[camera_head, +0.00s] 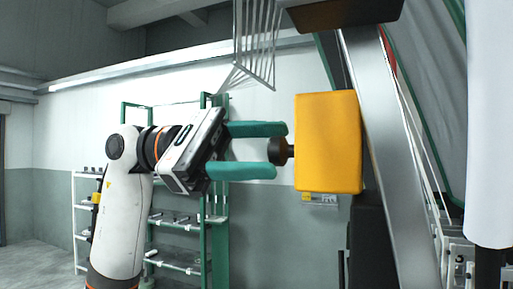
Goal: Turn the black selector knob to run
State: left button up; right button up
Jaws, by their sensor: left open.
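The black selector knob (279,151) sticks out from the left side of a yellow box (328,143). My left gripper (281,150) reaches in from the left with its two green fingers. The fingers are apart, one above and one below the knob, and their tips lie around it in this view. The lower fingertip is close to the knob's lower edge; I cannot tell whether it touches. No markings for the knob's positions are visible. My right gripper is not in view.
The yellow box is beside a slanted metal beam (385,150) of a machine. A white wire rack (258,40) hangs above my gripper. A green and white shelf frame (215,240) stands behind my left arm. The space just left of the box, below the gripper, looks clear.

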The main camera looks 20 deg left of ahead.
pick_arm(q)
jog(key=a+b, duration=0.3)
jog(key=a, duration=0.9)
jog(key=shift+w, duration=0.2)
